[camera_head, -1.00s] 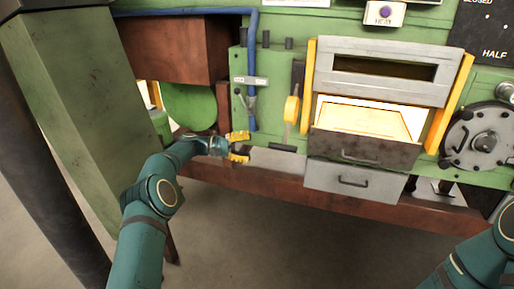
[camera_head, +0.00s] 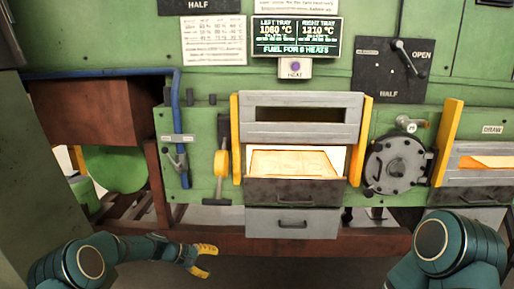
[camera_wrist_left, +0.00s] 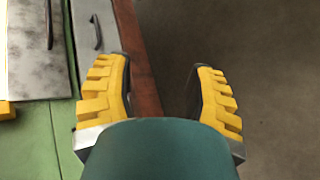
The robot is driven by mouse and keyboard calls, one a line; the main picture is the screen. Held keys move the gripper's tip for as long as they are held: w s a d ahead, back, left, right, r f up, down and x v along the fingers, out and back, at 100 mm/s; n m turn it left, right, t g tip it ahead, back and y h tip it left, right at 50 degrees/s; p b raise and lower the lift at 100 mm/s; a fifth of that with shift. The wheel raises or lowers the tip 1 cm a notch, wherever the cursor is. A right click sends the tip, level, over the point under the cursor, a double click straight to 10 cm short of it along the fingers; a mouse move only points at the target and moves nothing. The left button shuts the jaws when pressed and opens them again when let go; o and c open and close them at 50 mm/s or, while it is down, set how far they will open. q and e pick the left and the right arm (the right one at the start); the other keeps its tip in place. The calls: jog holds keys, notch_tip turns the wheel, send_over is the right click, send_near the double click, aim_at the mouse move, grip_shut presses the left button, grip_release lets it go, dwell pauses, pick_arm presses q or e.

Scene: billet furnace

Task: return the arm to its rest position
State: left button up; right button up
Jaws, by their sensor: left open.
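My left gripper (camera_head: 204,261) shows at the lower left of the head view, with yellow ridged fingers on a teal arm. It is open and empty, in front of and below the furnace's brown beam (camera_head: 230,240). In the left wrist view its two fingers (camera_wrist_left: 160,95) stand wide apart with nothing between them. My right arm (camera_head: 445,245) shows at the lower right of the head view; its gripper is out of the frame.
A display (camera_head: 296,38) reads left 1060 °C, right 1210 °C. Bare floor lies below the beam.

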pick_arm(q)
jog(key=s+d+f+m+g+y, duration=0.1)
jog(key=s+d+f+y, duration=0.1)
jog(key=s+f, duration=0.45)
jog(key=s+d+f+m+g+y, duration=0.1)
jog(key=s+d+f+y, duration=0.2)
jog(key=s, duration=0.6)
jog(key=s+d+m+y, duration=0.1)
jog(key=s+m, duration=0.3)
jog(key=s, duration=1.6)
jog(key=shift+d+f+m+y, duration=0.3)
jog(key=shift+d+f, duration=0.05)
jog(key=shift+f, duration=0.1)
jog(key=shift+w, duration=0.1)
